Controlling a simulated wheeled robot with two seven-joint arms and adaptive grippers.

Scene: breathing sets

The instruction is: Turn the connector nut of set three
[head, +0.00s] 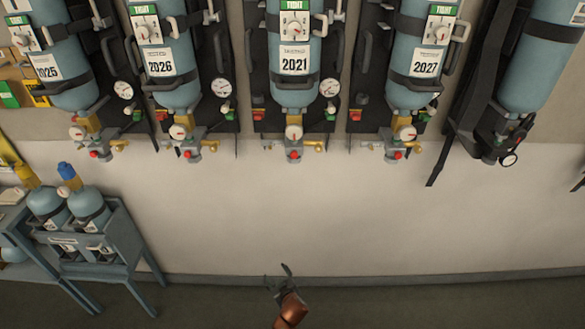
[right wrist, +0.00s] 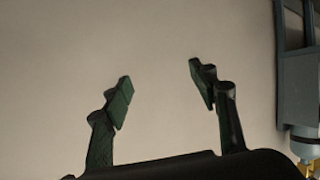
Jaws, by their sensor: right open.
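Several breathing sets hang on the wall in a row, each a blue cylinder valve-end down. The third from the left, labelled 2021 (head: 294,90), is likely set three, but no label says so. Its lower end carries a gauge (head: 294,133), a red knob (head: 294,155) and a brass fitting (head: 314,146). Which part is the connector nut is too small to tell. My right gripper (head: 279,281) is low in front of the wall, well below that set and touching nothing. In the right wrist view its fingers (right wrist: 160,76) are spread and empty. My left gripper is out of view.
A blue-grey stand (head: 124,235) with cylinders stands at the lower left. Neighbouring sets 2026 (head: 160,69) and 2027 (head: 426,68) hang either side of 2021. The pale wall (head: 330,215) below the sets is clear. A blue-grey frame (right wrist: 297,90) edges the right wrist view.

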